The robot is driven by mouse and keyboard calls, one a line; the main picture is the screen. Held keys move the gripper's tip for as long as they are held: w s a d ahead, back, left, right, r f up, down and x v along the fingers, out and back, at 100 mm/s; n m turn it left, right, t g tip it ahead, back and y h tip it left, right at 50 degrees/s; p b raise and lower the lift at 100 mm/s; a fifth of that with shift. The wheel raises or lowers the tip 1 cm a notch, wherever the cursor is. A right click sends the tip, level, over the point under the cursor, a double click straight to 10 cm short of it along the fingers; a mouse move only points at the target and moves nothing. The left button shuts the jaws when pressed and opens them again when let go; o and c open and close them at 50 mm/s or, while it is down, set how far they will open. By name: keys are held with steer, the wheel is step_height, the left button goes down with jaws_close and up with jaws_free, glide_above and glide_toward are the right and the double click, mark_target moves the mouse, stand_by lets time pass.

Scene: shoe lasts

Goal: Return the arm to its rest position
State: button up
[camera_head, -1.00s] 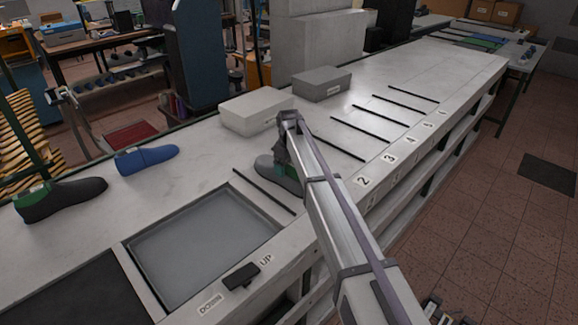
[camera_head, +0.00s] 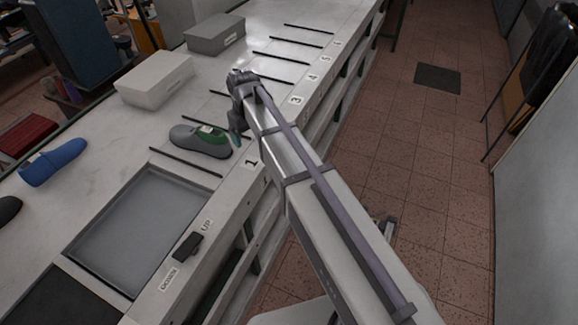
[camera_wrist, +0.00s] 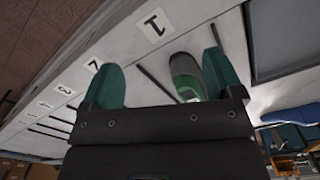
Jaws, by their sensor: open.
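My gripper (camera_head: 237,122) is at the end of my arm, above the front edge of the bench in the head view. In the wrist view its two green fingers (camera_wrist: 160,86) are spread apart with nothing held between them. A grey shoe last with a green top (camera_head: 201,141) lies on the bench in the slot by label 1, just left of my gripper and apart from it. The same last shows in the wrist view (camera_wrist: 185,75), beyond the fingers and close to the right one in the picture.
A blue last (camera_head: 53,162) and part of a dark one lie at the left. A white box (camera_head: 155,80) and a grey box (camera_head: 215,35) stand along the back. A recessed grey tray (camera_head: 137,230) and an UP/DOWN switch (camera_head: 187,247) are near the front. The floor at right (camera_head: 420,160) is clear.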

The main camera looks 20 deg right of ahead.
steer(key=s+d+f+m+b, duration=0.2)
steer(key=s+d, duration=0.2)
steer(key=s, duration=0.6)
steer(key=s+d+f+m+b, duration=0.1)
steer(key=s+d, duration=0.4)
steer(key=s, duration=0.5)
steer(key=shift+f+m+b, duration=0.4)
steer(key=shift+m+b, duration=0.05)
steer(key=shift+m, duration=0.65)
